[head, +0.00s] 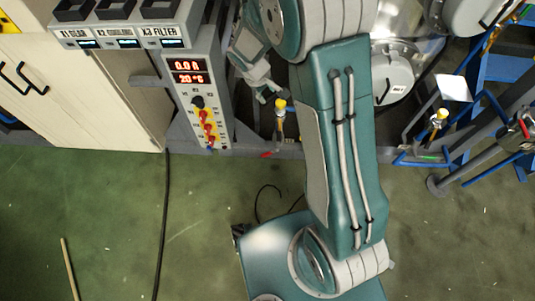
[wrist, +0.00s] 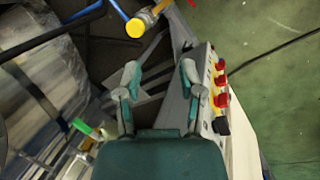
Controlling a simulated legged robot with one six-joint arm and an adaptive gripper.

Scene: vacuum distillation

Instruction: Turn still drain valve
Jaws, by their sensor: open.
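A valve with a yellow cap and brass body (head: 280,108) stands on the low frame just right of the control panel in the head view. A red lever end (head: 266,155) shows below it. In the wrist view a yellow round cap on a brass body (wrist: 136,27) lies beyond my fingertips, a little left of centre. My gripper (head: 267,93) is close beside the valve, partly hidden by my arm. Its two fingers are spread with nothing between them in the wrist view (wrist: 158,78). No contact with the valve is visible. No label shows which valve is the still drain.
The control panel (head: 187,100) with red and black knobs is close to my gripper. A second yellow-capped valve (head: 438,118) stands at right by blue frames. A steel vessel (head: 394,75) is behind. A black cable (head: 164,220) crosses the green floor, which is mostly clear.

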